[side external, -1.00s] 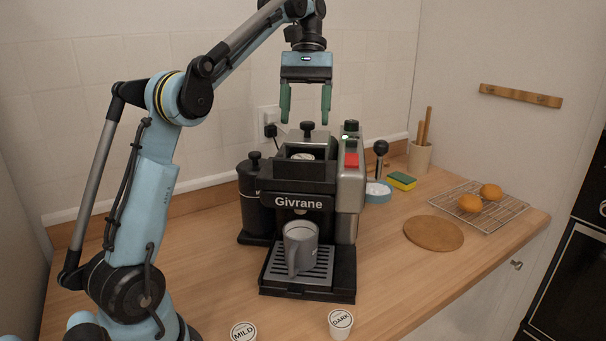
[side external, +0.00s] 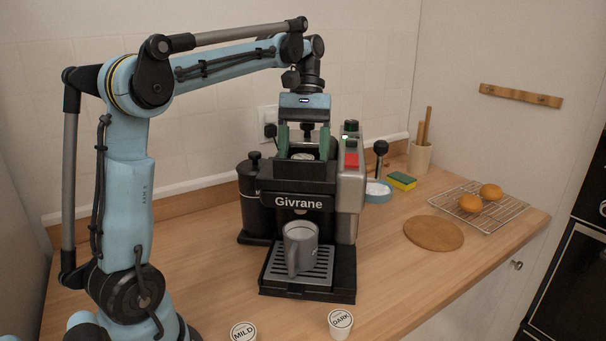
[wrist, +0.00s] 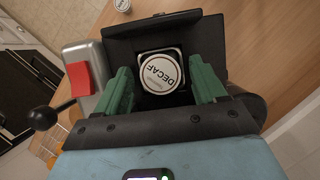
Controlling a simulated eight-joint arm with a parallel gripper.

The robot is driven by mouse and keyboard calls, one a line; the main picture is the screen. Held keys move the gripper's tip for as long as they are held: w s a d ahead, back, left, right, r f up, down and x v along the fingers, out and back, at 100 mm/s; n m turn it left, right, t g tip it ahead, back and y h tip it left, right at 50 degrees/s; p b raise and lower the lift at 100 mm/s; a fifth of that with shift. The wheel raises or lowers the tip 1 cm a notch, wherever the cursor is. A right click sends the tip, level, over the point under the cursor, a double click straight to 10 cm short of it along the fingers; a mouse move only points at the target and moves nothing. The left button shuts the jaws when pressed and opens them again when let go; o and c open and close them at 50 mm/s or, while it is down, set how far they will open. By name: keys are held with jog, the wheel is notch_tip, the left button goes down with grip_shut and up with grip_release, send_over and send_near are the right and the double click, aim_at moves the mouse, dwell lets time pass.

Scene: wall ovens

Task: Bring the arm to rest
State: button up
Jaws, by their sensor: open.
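My gripper (side external: 304,142) is open, pointing down at the top of the Givrane coffee machine (side external: 298,204). In the wrist view its two green fingers (wrist: 161,88) stand apart on either side of the machine's open top chamber. A white capsule marked DECAF (wrist: 160,73) sits in that chamber between the fingers; I cannot tell whether they touch it. The capsule's top also shows faintly in the side view (side external: 303,156). A grey mug (side external: 300,248) stands on the machine's drip tray (side external: 271,273).
Capsules marked MILD (side external: 243,331) and DARK (side external: 340,321) stand at the front of the counter. A black canister (side external: 255,205) is left of the machine.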

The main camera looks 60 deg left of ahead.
jog(key=shift+r, duration=0.5)
jog(key=shift+f, duration=0.1)
